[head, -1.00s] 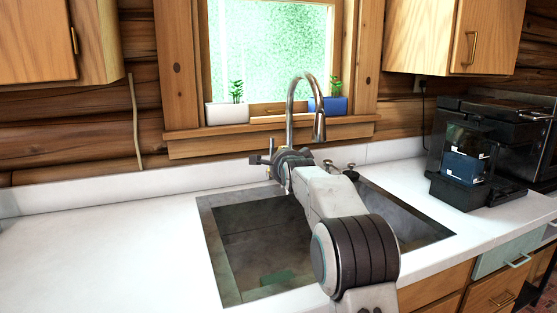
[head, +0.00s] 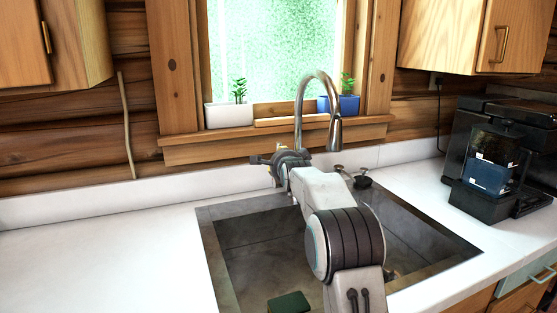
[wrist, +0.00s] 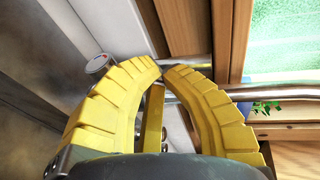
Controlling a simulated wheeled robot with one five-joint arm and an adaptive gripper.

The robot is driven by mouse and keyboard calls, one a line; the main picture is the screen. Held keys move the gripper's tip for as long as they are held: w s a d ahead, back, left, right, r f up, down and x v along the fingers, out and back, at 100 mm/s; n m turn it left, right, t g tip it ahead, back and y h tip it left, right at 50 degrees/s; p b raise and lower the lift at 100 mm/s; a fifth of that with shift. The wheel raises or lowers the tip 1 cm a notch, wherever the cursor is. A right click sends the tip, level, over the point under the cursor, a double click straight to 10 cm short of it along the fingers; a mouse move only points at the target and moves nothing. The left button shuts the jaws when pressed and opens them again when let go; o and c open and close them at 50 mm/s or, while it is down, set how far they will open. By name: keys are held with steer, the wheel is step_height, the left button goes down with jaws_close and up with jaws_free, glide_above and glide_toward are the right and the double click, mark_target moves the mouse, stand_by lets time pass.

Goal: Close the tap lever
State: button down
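The curved metal tap (head: 300,112) stands behind the sink (head: 212,262) under the window. Small fittings (head: 362,181) stand right of its base; I cannot tell which part is the tap lever. My gripper (head: 259,160) is small and partly hidden by my arm in the head view, at the left of the tap base. In the wrist view my yellow gripper fingers (wrist: 163,69) curve together, tips nearly meeting, with nothing seen pinched between them. A chrome tube (wrist: 285,101) passes behind the right finger, and a round chrome end (wrist: 100,63) lies beyond the left finger.
A blue planter (head: 338,104) and a white planter (head: 229,115) stand on the window sill. A dark machine (head: 490,160) stands on the counter at right. The white counter (head: 100,250) left of the sink is clear. A green block (head: 289,302) lies in the sink.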

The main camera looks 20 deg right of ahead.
steer(key=shift+r, duration=0.15)
steer(key=p, duration=0.2)
steer(key=w+g+p, duration=0.1)
steer(key=p, duration=0.2)
steer(key=shift+w+d+r, duration=0.15)
steer(key=shift+w+r, duration=0.1)
steer(key=shift+w, duration=0.05)
steer(key=shift+f, duration=0.25)
stand_by(0.3)
